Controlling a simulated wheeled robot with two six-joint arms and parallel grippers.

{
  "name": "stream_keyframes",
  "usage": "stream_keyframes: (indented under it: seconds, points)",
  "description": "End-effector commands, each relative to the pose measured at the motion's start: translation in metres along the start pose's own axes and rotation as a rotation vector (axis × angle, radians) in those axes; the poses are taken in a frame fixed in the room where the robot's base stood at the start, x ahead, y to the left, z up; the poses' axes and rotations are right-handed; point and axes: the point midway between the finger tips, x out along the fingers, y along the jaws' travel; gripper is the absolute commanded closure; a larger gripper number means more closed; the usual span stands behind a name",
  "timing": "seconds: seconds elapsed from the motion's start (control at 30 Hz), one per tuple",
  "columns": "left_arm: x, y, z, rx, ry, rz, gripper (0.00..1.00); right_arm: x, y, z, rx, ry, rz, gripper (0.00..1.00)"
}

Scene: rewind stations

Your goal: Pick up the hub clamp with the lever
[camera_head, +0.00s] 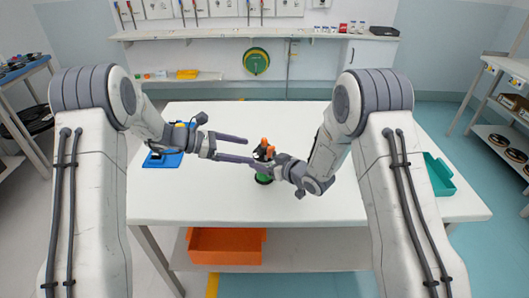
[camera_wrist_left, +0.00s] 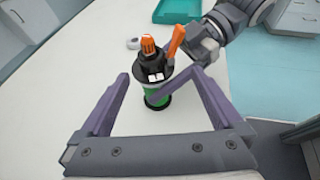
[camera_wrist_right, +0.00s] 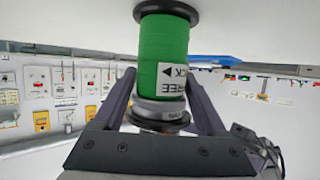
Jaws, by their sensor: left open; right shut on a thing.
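The hub clamp (camera_head: 262,152) is black with an orange knob (camera_wrist_left: 148,45) and an orange lever (camera_wrist_left: 175,41). It sits upright on a green spool (camera_head: 264,179) on the white table. In the left wrist view the clamp stands between and beyond the fingertips.
A blue tray (camera_head: 162,160) lies at the table's left, and a teal bin (camera_head: 439,175) stands at the right edge. An orange bin (camera_head: 226,258) is on the shelf below. The white table (camera_head: 200,205) is clear in front of the spool.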

Motion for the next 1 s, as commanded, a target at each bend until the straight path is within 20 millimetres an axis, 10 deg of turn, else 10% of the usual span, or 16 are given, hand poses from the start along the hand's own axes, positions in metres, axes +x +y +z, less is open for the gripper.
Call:
stream_keyframes:
  seconds: [0.63,0.9,1.0]
  points:
    - [0.052,0.006,-0.003,0.002,0.0,0.0,0.0,0.0,0.0,-0.001,0.0,0.002,0.0,0.99]
    - [0.051,0.006,-0.003,0.002,0.0,0.0,0.96,0.0,0.0,-0.001,0.0,0.002,0.0,0.99]
    - [0.051,0.006,-0.003,0.002,-0.001,0.0,0.96,0.0,0.0,-0.001,0.0,0.002,0.0,0.99]
